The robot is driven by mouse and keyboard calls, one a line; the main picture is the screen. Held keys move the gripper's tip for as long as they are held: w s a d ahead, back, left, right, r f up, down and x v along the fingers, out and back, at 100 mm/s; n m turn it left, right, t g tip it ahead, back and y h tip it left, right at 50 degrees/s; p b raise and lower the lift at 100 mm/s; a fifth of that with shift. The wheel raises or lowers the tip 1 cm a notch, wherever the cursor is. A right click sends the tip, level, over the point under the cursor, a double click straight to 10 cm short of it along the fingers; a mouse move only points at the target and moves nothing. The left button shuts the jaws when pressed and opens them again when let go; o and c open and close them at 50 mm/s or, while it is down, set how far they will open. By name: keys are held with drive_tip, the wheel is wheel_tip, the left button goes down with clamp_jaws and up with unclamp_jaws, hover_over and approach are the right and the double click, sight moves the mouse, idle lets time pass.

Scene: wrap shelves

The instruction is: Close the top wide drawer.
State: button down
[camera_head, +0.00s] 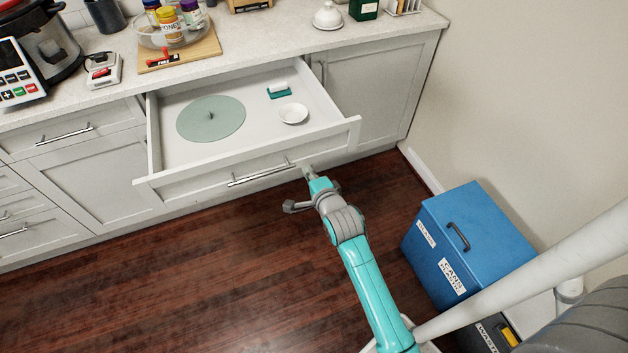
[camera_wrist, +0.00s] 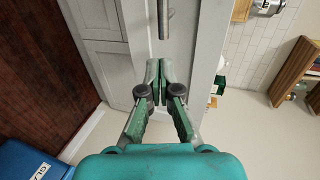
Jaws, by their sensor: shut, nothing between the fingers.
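The top wide drawer (camera_head: 190,186) is pulled well out from the white cabinet, with a long metal handle (camera_head: 262,173) on its front. Inside lie a round pale-green lid-like disc (camera_head: 210,118), a small white dish (camera_head: 293,114) and a small teal item with a white top (camera_head: 279,91). My gripper (camera_head: 308,173) is at the drawer front, just right of the handle. In the wrist view my shut, empty fingertips (camera_wrist: 160,70) are close to the drawer front, with the handle (camera_wrist: 163,20) beyond them. I cannot tell whether they touch the front.
The counter (camera_head: 265,50) above holds a wooden board (camera_head: 180,57), jars and appliances. A blue bin (camera_head: 468,240) stands on the floor to the right, near the wall. The wooden floor (camera_head: 180,290) in front of the cabinets is clear on the left.

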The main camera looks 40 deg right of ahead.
sight(298, 155)
drive_tip(key=shift+r+x, duration=0.2)
drive_tip(key=shift+x, duration=0.8)
drive_tip(key=shift+r+x, duration=0.15)
drive_tip(key=shift+x, duration=0.85)
drive_tip(key=shift+r+x, duration=0.2)
drive_tip(key=shift+x, duration=0.75)
drive_tip(key=shift+w, duration=0.2)
